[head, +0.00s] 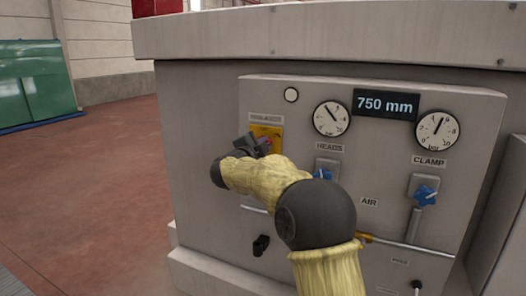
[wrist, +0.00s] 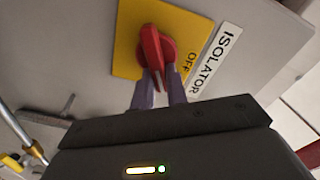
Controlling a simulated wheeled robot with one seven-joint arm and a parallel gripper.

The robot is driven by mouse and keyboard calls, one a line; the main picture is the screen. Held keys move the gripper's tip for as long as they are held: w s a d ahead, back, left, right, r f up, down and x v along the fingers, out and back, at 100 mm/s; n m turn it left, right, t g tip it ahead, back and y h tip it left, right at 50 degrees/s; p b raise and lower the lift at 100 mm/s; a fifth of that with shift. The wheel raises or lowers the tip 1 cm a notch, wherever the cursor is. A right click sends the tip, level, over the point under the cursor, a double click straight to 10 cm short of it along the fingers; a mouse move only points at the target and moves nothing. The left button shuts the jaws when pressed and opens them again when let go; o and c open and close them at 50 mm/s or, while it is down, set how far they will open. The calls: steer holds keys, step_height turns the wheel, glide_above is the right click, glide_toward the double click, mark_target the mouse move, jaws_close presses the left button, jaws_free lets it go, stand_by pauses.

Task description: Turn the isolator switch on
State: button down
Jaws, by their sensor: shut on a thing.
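The isolator switch (wrist: 152,45) is a red rotary handle on a yellow plate (wrist: 126,52), seen close in the wrist view. The word OFF shows on the plate beside the handle, and a white ISOLATOR label (wrist: 214,62) runs along the plate's edge. My gripper (wrist: 158,82) has its two fingers around the lower end of the red handle, shut on it. In the head view, my gripper (head: 257,145) is at the yellow plate (head: 268,131) on the panel's left. My gripper and arm hide most of the switch there.
The grey panel (head: 365,95) carries two gauges (head: 331,118), a 750 mm display (head: 385,104) and blue knobs (head: 425,195) to the right of the switch. A black lever (head: 261,245) is below. Open floor (head: 90,190) lies left of the machine.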

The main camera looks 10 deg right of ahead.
stand_by(0.3)
steer(key=c, duration=1.4)
jaws_free()
steer(key=b+v, duration=0.3)
steer(key=v, duration=1.4)
steer(key=shift+s+b, duration=0.15)
steer(key=shift+b, duration=0.25)
steer(key=shift+a, duration=0.1)
